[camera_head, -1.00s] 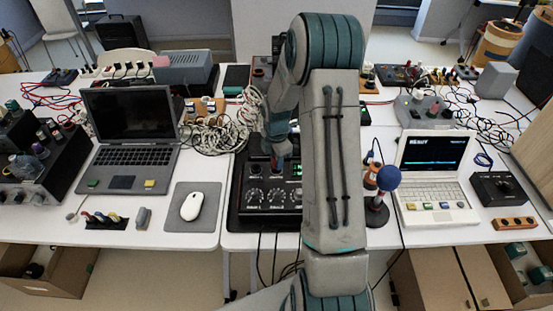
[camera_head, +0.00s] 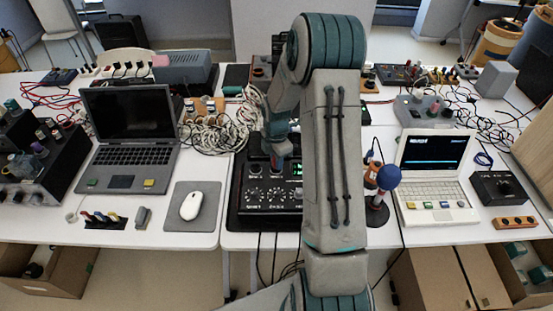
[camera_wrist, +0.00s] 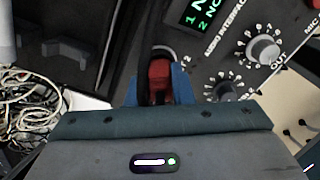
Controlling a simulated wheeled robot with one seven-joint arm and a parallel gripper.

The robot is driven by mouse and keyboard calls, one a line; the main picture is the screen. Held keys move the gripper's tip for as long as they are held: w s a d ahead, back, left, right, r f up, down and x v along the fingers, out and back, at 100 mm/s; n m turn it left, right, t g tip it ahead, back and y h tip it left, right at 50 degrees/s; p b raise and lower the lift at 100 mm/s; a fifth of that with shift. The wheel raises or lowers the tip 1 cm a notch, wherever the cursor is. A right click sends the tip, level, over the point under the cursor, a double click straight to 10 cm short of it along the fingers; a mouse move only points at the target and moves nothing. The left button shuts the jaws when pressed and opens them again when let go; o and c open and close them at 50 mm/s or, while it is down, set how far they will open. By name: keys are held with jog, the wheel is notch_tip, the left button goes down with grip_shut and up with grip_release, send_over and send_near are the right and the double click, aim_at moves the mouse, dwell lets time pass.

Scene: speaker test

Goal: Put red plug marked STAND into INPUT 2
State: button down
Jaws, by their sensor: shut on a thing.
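My gripper (camera_wrist: 158,88) is shut on a red plug (camera_wrist: 158,76), which sits between its two blue fingers in the wrist view. The plug's marking cannot be read. The black audio interface (camera_wrist: 215,60) lies beyond and to the right, with a "2" label beside the plug. A dark rounded shape is at the plug's far end; I cannot tell whether the plug is in a socket. In the head view my gripper (camera_head: 278,162) is over the back part of the interface (camera_head: 255,205), and my arm hides part of it.
Knobs and a green display (camera_wrist: 203,12) are on the interface. A white cable tangle (camera_head: 218,132) lies behind left. A dark laptop (camera_head: 130,130) and a white mouse (camera_head: 190,205) are left. A blue-topped microphone (camera_head: 388,177) and a white laptop (camera_head: 435,170) are right.

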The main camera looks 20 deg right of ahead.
jog(key=c, duration=1.2)
grip_release()
notch_tip(320, 180, up, 13)
jog(key=b, duration=0.1)
jog(key=s+a+r+m+t, duration=0.1)
jog(key=s+a+r+m, duration=0.2)
jog(key=s+m, duration=0.3)
jog(key=s+a+r+m+t, duration=0.1)
jog(key=s+a+r+m, duration=0.2)
jog(key=s+m, duration=0.4)
jog(key=s+a+r+m+t, duration=0.1)
jog(key=s+a+r+m, duration=0.2)
jog(key=s, duration=0.8)
jog(key=shift+a+r+m, duration=0.15)
jog(key=shift+a+m, duration=0.35)
jog(key=shift+m, duration=0.35)
jog(key=shift+a+r+m, duration=0.15)
jog(key=shift+a+m, duration=0.3)
jog(key=shift+m, duration=0.4)
